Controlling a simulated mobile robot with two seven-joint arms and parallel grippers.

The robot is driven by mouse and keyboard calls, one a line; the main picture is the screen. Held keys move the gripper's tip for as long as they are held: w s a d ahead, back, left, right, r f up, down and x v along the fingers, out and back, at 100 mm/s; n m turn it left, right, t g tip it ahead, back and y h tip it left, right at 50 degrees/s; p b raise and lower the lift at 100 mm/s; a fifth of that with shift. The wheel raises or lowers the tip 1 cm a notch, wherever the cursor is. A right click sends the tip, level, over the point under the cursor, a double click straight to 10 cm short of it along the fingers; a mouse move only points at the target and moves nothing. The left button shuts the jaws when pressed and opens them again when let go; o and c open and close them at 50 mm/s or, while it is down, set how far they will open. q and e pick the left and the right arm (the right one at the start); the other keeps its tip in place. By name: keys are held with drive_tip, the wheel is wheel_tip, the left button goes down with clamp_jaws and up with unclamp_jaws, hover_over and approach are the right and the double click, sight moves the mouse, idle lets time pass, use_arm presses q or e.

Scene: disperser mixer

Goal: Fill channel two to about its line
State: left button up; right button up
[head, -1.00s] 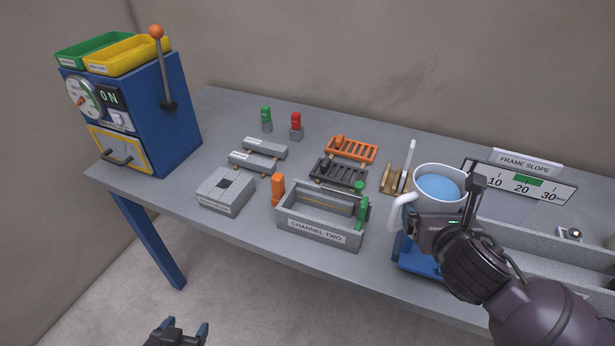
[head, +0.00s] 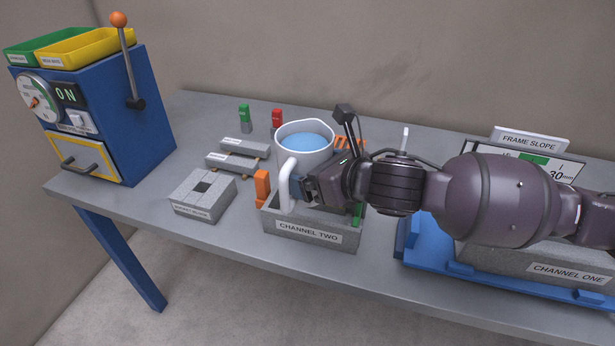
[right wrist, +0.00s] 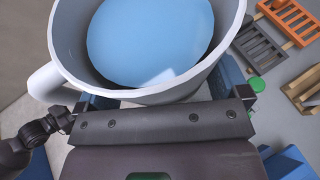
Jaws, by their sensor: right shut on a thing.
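A white jug (head: 303,153) holds blue liquid and looks upright in the head view. My right gripper (head: 302,190) is shut on the jug, beside its handle. The jug is over the back left part of the grey channel two box (head: 335,237). The jug and gripper hide most of the box's inside, so its level and line cannot be seen. In the right wrist view the jug (right wrist: 70,45) fills the upper middle, with blue liquid (right wrist: 150,40) inside. My left gripper is not in view.
An orange post (head: 262,187) stands at the box's left end. A grey block with a square hole (head: 203,196) lies left of it. A blue machine (head: 130,130) stands far left. The channel one box (head: 567,274) is at right on a blue frame (head: 470,275).

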sight(303, 203)
drive_tip(key=shift+w+a+f+n+g+y+b, duration=0.15)
drive_tip(key=shift+w+a+n+g+y+b, duration=0.2)
drive_tip(key=shift+a, duration=0.2)
drive_tip(key=shift+s+a+f+m+g+b, duration=0.2)
drive_tip(key=shift+s+f+m+g+b, duration=0.4)
drive_tip(key=shift+f+m+g, duration=0.3)
drive_tip(key=shift+s+a+f+m+g+b, duration=0.15)
drive_tip(key=shift+s+f+m+g+b, duration=0.25)
drive_tip(key=shift+s+f+m+g, duration=0.25)
drive_tip(key=shift+f+m+g, duration=0.2)
drive_tip(key=shift+m+g, duration=0.1)
drive_tip(key=shift+f+m+g+y+b, duration=0.35)
drive_tip(key=shift+f+b, duration=0.25)
drive_tip(key=shift+f, duration=0.2)
drive_tip(key=shift+a+f+m+g+b, duration=0.1)
drive_tip(key=shift+f+m+g+b, duration=0.15)
drive_tip(key=shift+f+b, duration=0.25)
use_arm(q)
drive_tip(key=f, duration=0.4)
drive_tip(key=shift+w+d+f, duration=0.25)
use_arm(e)
drive_tip(key=shift+s+f, duration=0.1)
drive_tip(key=shift+f, duration=0.15)
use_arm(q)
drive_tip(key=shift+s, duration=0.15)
